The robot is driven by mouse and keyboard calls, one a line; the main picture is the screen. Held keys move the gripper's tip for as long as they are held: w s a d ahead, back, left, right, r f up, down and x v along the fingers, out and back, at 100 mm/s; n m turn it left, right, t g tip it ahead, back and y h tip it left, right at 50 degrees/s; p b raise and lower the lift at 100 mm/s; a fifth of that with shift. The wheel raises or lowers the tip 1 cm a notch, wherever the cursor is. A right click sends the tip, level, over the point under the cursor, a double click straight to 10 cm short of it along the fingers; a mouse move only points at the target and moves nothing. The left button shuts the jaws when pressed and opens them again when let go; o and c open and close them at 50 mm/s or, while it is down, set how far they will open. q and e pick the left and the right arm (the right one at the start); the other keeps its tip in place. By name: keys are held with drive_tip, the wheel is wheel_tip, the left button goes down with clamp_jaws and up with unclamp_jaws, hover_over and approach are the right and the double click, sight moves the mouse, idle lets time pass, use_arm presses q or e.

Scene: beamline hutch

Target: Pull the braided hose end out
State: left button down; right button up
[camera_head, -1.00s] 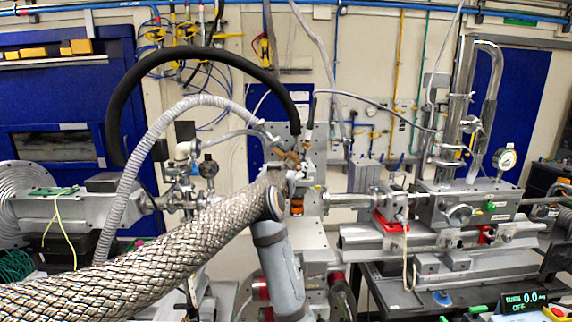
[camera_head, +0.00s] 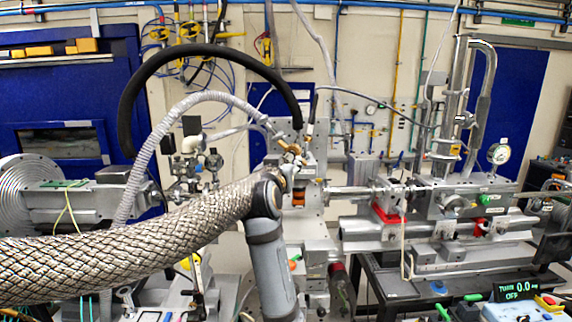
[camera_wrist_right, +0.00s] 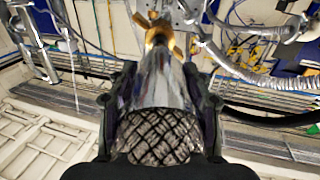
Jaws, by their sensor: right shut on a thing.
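The braided hose (camera_head: 130,237) is thick and silver, and runs from the lower left up to the middle of the head view. Its end is a shiny metal sleeve (camera_wrist_right: 150,82) in the right wrist view, with the braid (camera_wrist_right: 160,135) below it. My right gripper (camera_wrist_right: 155,95) is shut around this end, one finger on each side. In the head view the right gripper (camera_head: 287,174) is small and partly hidden at the hose's tip. A brass fitting (camera_wrist_right: 160,32) appears just beyond the sleeve; I cannot tell whether they touch. My left gripper is not in view.
A black hose (camera_head: 200,52) and a grey corrugated hose (camera_head: 150,150) arch above the braided hose. Metal beamline equipment (camera_head: 470,205) with a gauge (camera_head: 498,153) stands at the right. A display (camera_head: 517,288) sits at the lower right.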

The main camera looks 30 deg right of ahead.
sight(284, 153)
drive_tip(key=shift+s+a+r, duration=0.15)
drive_tip(key=shift+s+a, duration=0.1)
drive_tip(key=shift+s, duration=0.05)
drive_tip(key=shift+w+d, duration=0.3)
drive_tip(key=o, duration=1)
drive_tip(key=shift+w, duration=0.1)
drive_tip(key=shift+c, duration=0.2)
wheel_tip(284, 153, up, 10)
drive_tip(key=shift+f, duration=0.1)
